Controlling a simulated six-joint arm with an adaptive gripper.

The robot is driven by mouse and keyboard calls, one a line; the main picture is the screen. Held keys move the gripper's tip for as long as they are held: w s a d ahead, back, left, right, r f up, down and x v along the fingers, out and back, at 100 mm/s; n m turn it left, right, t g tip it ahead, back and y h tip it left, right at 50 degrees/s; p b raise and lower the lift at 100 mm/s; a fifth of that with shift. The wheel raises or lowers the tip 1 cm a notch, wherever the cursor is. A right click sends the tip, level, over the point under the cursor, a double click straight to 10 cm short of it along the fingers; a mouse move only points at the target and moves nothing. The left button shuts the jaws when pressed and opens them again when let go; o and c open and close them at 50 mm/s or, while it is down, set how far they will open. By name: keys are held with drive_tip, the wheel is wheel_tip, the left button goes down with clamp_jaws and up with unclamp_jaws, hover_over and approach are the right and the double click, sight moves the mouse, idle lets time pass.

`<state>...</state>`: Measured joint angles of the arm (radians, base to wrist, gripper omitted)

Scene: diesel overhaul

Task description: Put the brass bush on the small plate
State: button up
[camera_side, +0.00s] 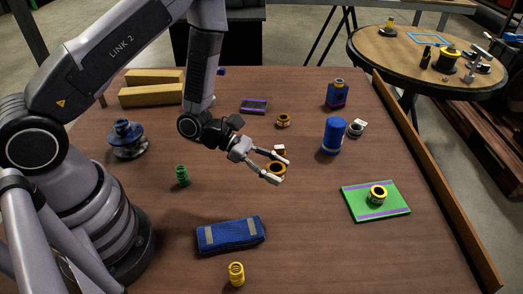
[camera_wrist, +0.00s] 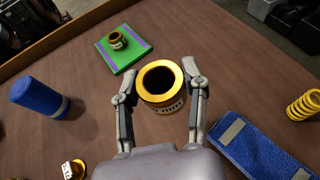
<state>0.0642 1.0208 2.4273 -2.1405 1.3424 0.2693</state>
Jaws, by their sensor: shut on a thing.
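A brass bush (camera_wrist: 157,97) with a dark bore stands between the two fingers of my gripper (camera_wrist: 160,79) in the wrist view. My gripper (camera_side: 278,171) is shut on this bush (camera_side: 275,167) near the middle of the table in the side view; its height over the wood is hard to tell. A green plate with purple stripes (camera_side: 361,211) lies to the right, apart from my gripper, with another brass bush (camera_side: 378,194) on it. A smaller-looking dark plate with a purple stripe (camera_side: 254,106) lies farther back and is empty.
A blue cylinder (camera_side: 334,136) stands behind and right of my gripper. Another brass piece (camera_side: 283,121) stands behind. The wood between my gripper and the green plate is clear. A raised edge (camera_side: 430,170) runs along the right.

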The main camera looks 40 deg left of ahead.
drive_tip(key=w+a+r+n+t+y, duration=0.1)
drive_tip(key=w+a+n+t+y, duration=0.3)
drive_tip(key=a, duration=0.7)
drive_tip(key=w+a+n, duration=0.1)
drive_tip(key=w+a, duration=0.5)
drive_tip(key=a, duration=0.4)
drive_tip(key=w+a+r+n+t+y, duration=0.1)
drive_tip(key=w+a+n+t+y, duration=0.3)
drive_tip(key=a, duration=0.7)
drive_tip(key=m+g+h, duration=0.1)
drive_tip(key=h, duration=0.1)
hover_over(254, 105)
drive_tip(key=f, duration=0.9)
drive_tip(key=shift+s, duration=0.35)
drive_tip(key=shift+w+f, duration=0.3)
drive_tip(key=shift+f, duration=0.05)
drive_tip(key=shift+w+a+f, duration=0.1)
drive_tip(key=shift+w+f, duration=0.05)
drive_tip(key=shift+f, duration=1.5)
drive_tip(key=o, duration=1.2)
drive_tip(key=shift+f, duration=0.15)
